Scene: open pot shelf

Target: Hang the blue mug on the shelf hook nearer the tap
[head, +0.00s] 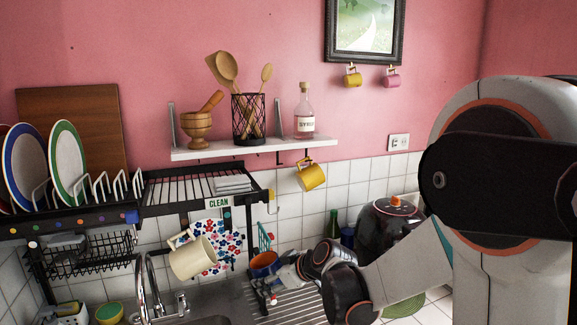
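A blue mug (258,271) with an orange inside shows low in the middle of the head view, above the ribbed drainer. My gripper (271,284) is right at the mug's right side and hides part of it. Its fingers are too small and overlapped to tell whether they are shut on the mug. The mug's handle is not clear. The white wall shelf (240,147) has a dark empty hook (278,158) under it, on the tap side. A yellow mug (311,176) hangs from the other hook, to the right. The tap (150,287) stands at lower left.
A cream mug (192,259) hangs tilted below the dish rack (205,186), left of my gripper. A "CLEAN" sign (219,203) and flowered cloth (222,242) are nearby. A syrup bottle (304,115), utensil holder (248,119) and mortar (197,130) stand on the shelf. A dark pot (385,235) is behind my arm.

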